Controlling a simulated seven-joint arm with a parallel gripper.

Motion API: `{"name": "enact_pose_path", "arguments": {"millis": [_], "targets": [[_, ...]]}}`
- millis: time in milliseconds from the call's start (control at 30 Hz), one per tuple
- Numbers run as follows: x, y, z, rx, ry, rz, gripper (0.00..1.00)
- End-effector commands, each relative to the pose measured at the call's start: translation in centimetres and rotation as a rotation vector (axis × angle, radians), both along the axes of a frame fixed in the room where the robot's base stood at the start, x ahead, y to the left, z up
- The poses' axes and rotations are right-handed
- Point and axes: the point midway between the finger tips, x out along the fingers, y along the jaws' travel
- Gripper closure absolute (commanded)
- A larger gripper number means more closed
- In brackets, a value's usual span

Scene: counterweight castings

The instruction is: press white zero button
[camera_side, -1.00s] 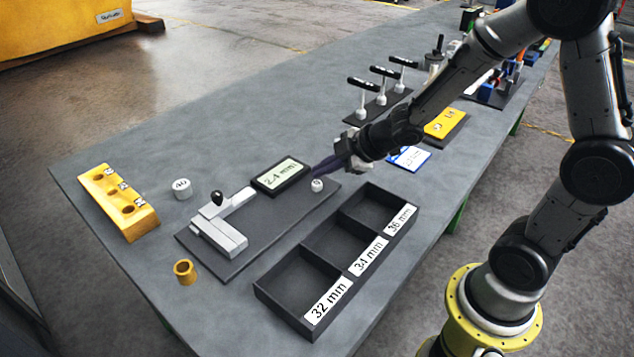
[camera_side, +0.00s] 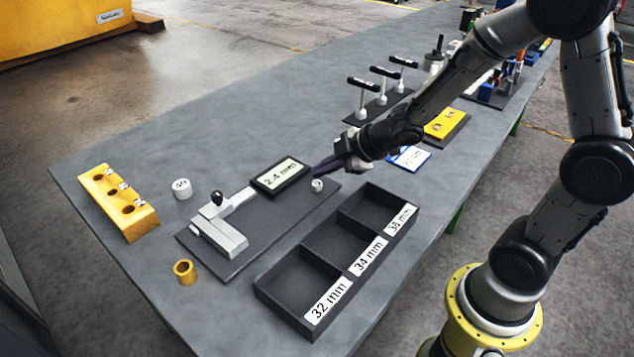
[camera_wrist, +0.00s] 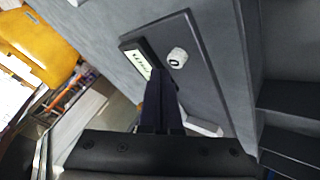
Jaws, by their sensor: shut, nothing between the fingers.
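The white zero button (camera_side: 317,185) stands on the dark gauge plate (camera_side: 245,240), next to the display (camera_side: 282,177), which reads 2.4 mm. In the wrist view the white button (camera_wrist: 177,58) carries a dark mark on its top. My gripper (camera_side: 316,173) is shut and empty. In the side view its fingertips are just above and beside the button, close to the display's right edge. In the wrist view the closed fingers (camera_wrist: 160,80) point at the display's edge, left of the button. Whether the fingertips touch anything cannot be told.
A black tray (camera_side: 335,245) with compartments labelled 32, 34 and 36 mm lies in front of the plate. A yellow block with holes (camera_side: 118,202), a white cylinder (camera_side: 182,189) and a brass ring (camera_side: 185,271) stand at left. Black-handled levers (camera_side: 380,90) stand behind.

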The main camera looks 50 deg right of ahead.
Motion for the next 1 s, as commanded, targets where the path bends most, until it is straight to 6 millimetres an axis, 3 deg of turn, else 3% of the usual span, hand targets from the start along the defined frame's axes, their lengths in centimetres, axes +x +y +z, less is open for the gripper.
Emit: {"name": "enact_pose_path", "arguments": {"millis": [1000], "targets": [[0.03, 0.01, -0.82, 0.001, -0.001, 0.001, 1.0]]}}
